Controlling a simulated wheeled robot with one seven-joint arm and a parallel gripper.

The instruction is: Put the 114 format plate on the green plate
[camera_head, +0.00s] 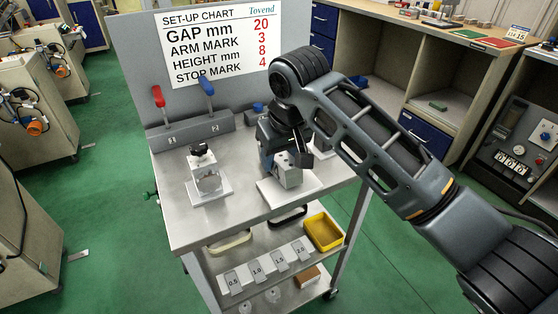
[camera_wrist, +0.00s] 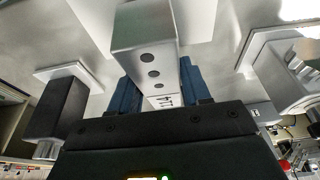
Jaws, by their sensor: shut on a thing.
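My gripper (camera_head: 279,158) is over the right part of the steel table. Its blue fingers (camera_wrist: 164,92) are shut on a grey metal block (camera_wrist: 146,30), which shows dark round holes and a small marking I cannot read for certain. I take it as the 114 format plate. In the head view the block (camera_head: 288,175) is upright at a white base plate (camera_head: 272,192); I cannot tell whether they touch. A flat green plate (camera_head: 466,33) lies on the back right counter, far from my gripper.
A red plate (camera_head: 496,42) lies beside the green one. A clear-and-metal fixture (camera_head: 207,178) stands on the steel table's left (camera_head: 185,228). Red and blue levers (camera_head: 158,97) stand behind. A yellow bin (camera_head: 323,231) sits on the lower shelf. Green floor separates table and counter.

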